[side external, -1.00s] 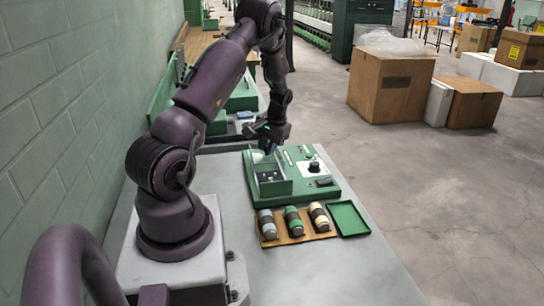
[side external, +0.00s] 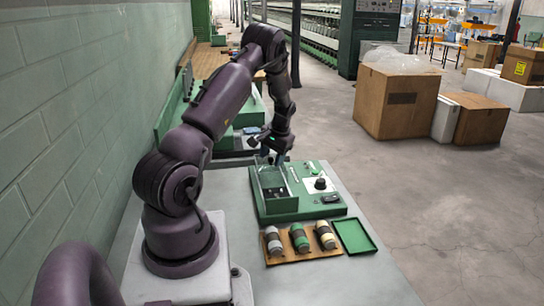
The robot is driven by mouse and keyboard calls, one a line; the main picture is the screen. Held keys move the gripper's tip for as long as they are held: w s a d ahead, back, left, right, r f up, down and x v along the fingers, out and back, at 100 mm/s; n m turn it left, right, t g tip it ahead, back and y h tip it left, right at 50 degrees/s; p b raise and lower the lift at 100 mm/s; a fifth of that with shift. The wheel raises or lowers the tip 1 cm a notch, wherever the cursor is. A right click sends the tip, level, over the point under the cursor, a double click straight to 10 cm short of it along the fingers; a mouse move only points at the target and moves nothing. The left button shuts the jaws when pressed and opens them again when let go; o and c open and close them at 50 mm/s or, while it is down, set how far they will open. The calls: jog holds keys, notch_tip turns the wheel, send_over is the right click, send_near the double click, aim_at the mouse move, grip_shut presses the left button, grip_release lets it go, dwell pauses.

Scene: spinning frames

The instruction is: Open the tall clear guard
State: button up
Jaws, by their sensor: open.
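A green machine base (side external: 330,208) stands on the grey table. At its left is a green box with clear walls (side external: 266,182), which I take for the tall clear guard. Its panels are faint, so I cannot tell how far it stands open. My gripper (side external: 271,158) is open and points down at the guard's far top edge. Whether the fingers touch the guard is too small to tell. My wrist partly hides the back of the guard.
A brown tray (side external: 302,257) with grey, green and cream bobbins lies in front of the machine. An empty green tray (side external: 354,236) is at its right. The base carries a black knob (side external: 320,184). The front of the table is clear. A green wall runs along the left.

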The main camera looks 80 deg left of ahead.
jog(key=v, duration=1.3)
jog(key=shift+s, duration=0.1)
jog(key=w+d+r+m+t+h, duration=0.1)
jog(key=d+r+t, duration=0.15)
jog(key=d, duration=0.85)
jog(key=d+r+m+t, duration=0.15)
jog(key=d+r, duration=0.25)
jog(key=d, duration=0.6)
jog(key=s+d+r+m+t, duration=0.2)
jog(key=s+d+r+m, duration=0.1)
jog(key=d, duration=0.6)
jog(key=s+d+r+m+t+h, duration=0.1)
jog(key=s+d+r+m, duration=0.2)
jog(key=d, duration=0.7)
jog(key=shift+s+r+t, duration=0.4)
jog(key=shift+s+r, duration=0.05)
